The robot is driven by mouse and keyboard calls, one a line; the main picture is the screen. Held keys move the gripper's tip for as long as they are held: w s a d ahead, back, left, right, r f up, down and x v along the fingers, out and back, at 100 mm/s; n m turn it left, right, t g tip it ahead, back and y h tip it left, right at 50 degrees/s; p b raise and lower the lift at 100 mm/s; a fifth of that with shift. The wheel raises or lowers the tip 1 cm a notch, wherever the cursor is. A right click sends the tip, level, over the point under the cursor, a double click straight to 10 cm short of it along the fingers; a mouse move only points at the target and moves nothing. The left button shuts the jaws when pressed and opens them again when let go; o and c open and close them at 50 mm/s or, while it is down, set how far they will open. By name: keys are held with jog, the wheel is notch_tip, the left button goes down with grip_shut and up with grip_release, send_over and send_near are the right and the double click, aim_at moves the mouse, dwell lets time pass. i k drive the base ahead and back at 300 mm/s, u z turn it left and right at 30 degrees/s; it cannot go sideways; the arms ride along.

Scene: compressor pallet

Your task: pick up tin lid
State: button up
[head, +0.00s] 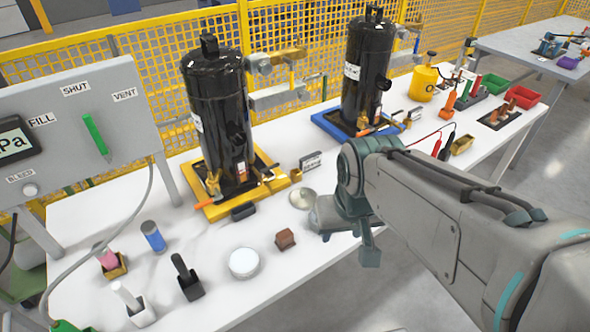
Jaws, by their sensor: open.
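A flat, round, silvery disc (301,199), which looks like the tin lid, lies on the white table just right of the yellow pallet. A short round tin (243,262) with a pale top and metal rim stands nearer the table's front edge. My gripper (347,243) points down over the front part of the table, close to the right of the disc and apart from the tin. It is open, and I see nothing held in it. My arm hides part of the table behind it, and the far finger is hard to make out.
A brown block (285,239) sits between tin and disc. A black compressor (216,115) stands on the yellow pallet (232,207), another (366,70) on a blue pallet (327,123). A panel (78,125) stands left. Bare table (205,235) lies left of the tin.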

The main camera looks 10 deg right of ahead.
aim_at(301, 198)
jog(key=k, duration=1)
jog(key=z, duration=0.6)
jog(key=i, duration=1.9)
jog(key=u, duration=1.95)
